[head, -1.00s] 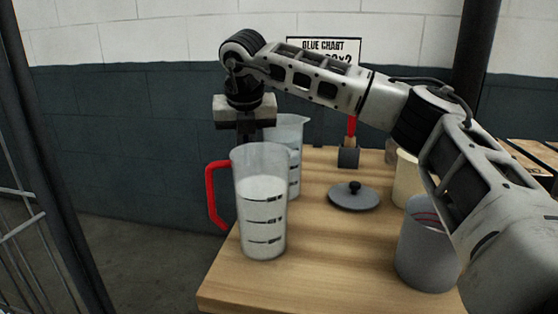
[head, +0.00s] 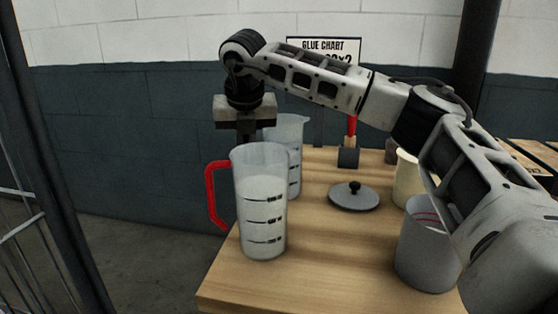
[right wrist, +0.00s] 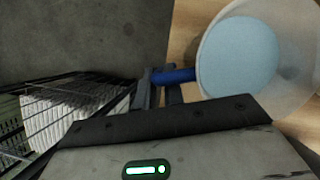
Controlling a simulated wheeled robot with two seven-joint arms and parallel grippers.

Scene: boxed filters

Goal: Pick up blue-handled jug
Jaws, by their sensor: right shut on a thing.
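The blue-handled jug (head: 293,160) stands on the table behind a red-handled jug (head: 262,205), which partly hides it in the head view. In the right wrist view the jug (right wrist: 236,58) shows from above with pale blue contents, and its blue handle (right wrist: 178,75) lies between my fingers. My right gripper (right wrist: 160,88) is shut on that handle. In the head view the right gripper (head: 246,135) points down behind the red-handled jug, its fingertips hidden. My left gripper is not in view.
The red-handled jug stands close in front. A grey lid (head: 354,197), a grey pot (head: 425,245), a cream container (head: 406,172) and a red-handled brush (head: 350,145) are to the right. The wooden table's (head: 320,265) front middle is clear. A wall stands behind.

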